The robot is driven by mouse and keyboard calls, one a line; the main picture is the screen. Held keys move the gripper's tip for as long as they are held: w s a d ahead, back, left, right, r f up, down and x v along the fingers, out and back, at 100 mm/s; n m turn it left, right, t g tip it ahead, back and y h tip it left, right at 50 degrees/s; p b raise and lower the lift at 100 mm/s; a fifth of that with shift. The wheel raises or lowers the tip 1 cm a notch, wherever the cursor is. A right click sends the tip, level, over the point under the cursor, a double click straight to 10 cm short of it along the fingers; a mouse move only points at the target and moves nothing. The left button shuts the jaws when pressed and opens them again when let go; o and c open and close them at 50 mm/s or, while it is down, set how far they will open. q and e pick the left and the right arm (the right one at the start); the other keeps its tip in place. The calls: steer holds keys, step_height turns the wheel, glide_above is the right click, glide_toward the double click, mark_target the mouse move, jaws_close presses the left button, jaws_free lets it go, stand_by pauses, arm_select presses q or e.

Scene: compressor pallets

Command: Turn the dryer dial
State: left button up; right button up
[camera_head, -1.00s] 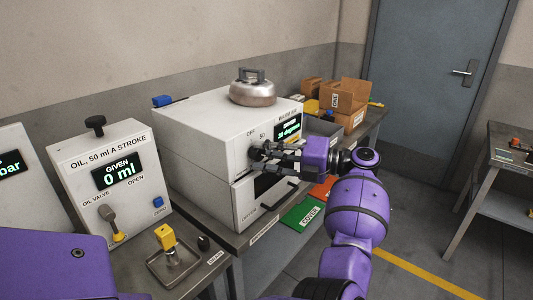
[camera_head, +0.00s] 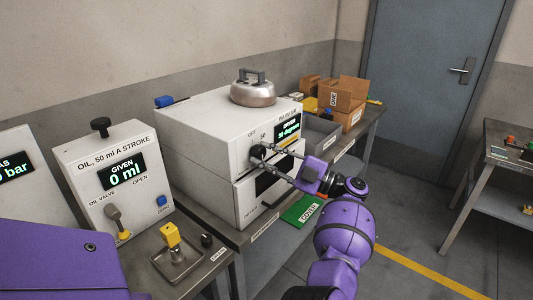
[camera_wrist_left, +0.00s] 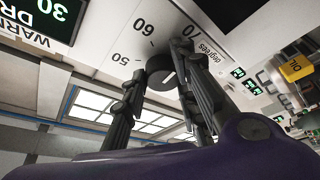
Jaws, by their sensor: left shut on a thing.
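The dryer (camera_head: 200,125) is a white box on the bench, with a dark dial on its front below a scale and a lit green display (camera_head: 288,130). In the left wrist view the round black dial (camera_wrist_left: 161,76) with a short white mark sits between my fingers, by the marks 50, 60 and 70. My left gripper (camera_head: 259,153) is shut on the dial, one finger on each side; it also shows in the left wrist view (camera_wrist_left: 158,68). The fingers partly hide the dial in the head view. My right gripper is not in view.
Cardboard boxes (camera_head: 343,93) and a grey bin (camera_head: 318,135) are behind to the right. A green cover sheet (camera_head: 303,209) lies lower right.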

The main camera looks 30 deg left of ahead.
arm_select(q)
steer(key=shift+w+r+m+t, duration=0.15)
steer(key=shift+r+m+t, duration=0.25)
steer(key=shift+r+m, duration=0.25)
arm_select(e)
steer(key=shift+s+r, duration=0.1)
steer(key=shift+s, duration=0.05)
arm_select(q)
steer(key=shift+y, duration=0.3)
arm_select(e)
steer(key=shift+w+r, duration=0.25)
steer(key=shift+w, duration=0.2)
arm_select(q)
steer(key=o, duration=0.8)
steer(key=shift+o, duration=1.1)
steer(key=shift+w, duration=0.1)
steer(key=shift+a+f, duration=0.1)
steer(key=shift+f, duration=0.1)
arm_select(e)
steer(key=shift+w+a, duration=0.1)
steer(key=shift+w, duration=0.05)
arm_select(q)
steer(key=shift+f, duration=0.15)
steer(key=shift+s, duration=0.2)
